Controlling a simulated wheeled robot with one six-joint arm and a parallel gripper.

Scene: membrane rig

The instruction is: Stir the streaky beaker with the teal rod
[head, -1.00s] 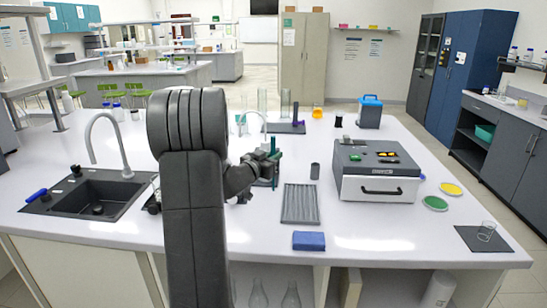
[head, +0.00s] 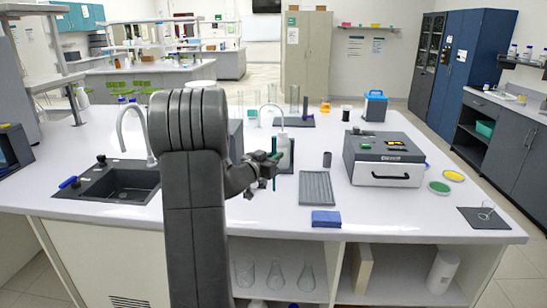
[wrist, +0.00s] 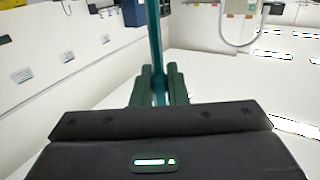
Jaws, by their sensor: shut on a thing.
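My gripper (head: 270,162) is shut on the teal rod (head: 275,175), which stands roughly upright in the jaws, above the bench and left of the grey ribbed tray. In the wrist view the teal rod (wrist: 155,45) rises from between the fingers (wrist: 158,88). A beaker with orange contents (head: 325,107) and one with dark contents (head: 345,114) stand at the back. I cannot tell which is the streaky beaker.
A grey ribbed tray (head: 316,187) and a blue block (head: 326,219) lie right of my gripper. A sink (head: 118,184) is at left. The bench's right front is mostly clear.

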